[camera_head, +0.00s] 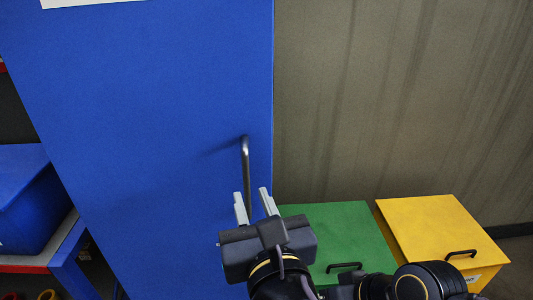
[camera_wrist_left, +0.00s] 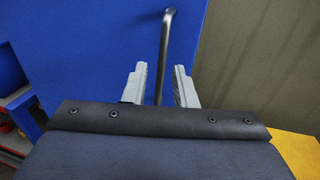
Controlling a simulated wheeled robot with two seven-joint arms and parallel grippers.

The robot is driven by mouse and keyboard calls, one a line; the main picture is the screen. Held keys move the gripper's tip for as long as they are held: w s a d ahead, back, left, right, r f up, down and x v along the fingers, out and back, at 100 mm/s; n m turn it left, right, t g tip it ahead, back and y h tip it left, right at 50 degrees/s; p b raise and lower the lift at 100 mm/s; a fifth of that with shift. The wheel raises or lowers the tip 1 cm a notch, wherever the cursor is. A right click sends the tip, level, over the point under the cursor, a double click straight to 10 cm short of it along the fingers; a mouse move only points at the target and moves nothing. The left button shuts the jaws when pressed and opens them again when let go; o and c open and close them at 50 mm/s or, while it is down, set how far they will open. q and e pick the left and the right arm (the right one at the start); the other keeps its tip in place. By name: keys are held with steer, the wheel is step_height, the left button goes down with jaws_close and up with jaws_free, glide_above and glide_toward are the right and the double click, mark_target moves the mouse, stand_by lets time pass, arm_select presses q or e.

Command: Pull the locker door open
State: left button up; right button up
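The blue locker door (camera_head: 150,120) fills the left and middle of the head view and looks shut. Its grey bar handle (camera_head: 245,160) stands upright near the door's right edge. My left gripper (camera_head: 254,203) is open just below and in front of the handle in the head view. In the left wrist view, the handle (camera_wrist_left: 163,50) runs down between the two grey fingers of the left gripper (camera_wrist_left: 159,84), with gaps on both sides. The handle's lower end is hidden behind the gripper. My right gripper is not in view.
A green lidded bin (camera_head: 335,225) and a yellow lidded bin (camera_head: 445,230) stand right of the locker, against a stained grey wall (camera_head: 400,90). A blue crate (camera_head: 28,198) sits on a shelf at the left. A white sheet is at the door's top.

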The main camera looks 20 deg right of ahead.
mark_target(247, 175)
arm_select(q)
steer(key=w, duration=0.5)
steer(key=w+d+p, duration=0.1)
steer(key=w, duration=0.1)
steer(key=shift+w+r, duration=0.15)
steer(key=shift+w, duration=0.05)
jaws_close()
